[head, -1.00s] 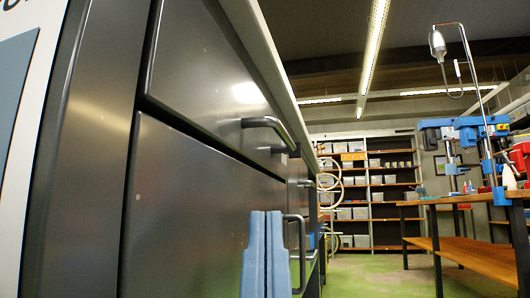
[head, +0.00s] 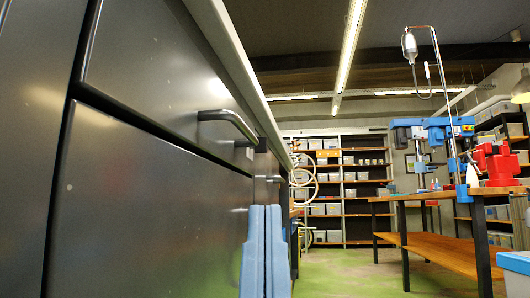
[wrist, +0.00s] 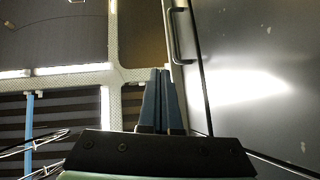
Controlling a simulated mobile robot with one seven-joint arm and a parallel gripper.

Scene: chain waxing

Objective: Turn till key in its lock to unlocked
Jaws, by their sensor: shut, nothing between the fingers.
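No till, key or lock can be made out in either view. My gripper (head: 264,212) shows at the bottom middle of the head view as two upright blue fingers held close together. In the wrist view, my gripper (wrist: 161,72) has its fingers side by side, shut and empty. It is close to the grey drawer fronts and does not appear to hold anything.
A dark grey drawer cabinet (head: 150,205) with bar handles (head: 228,122) fills the left, very near my gripper. A wooden workbench (head: 440,250) with a blue drill press (head: 432,130) and red machine (head: 496,163) stands right. Shelves (head: 343,190) line the back. Green floor between is clear.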

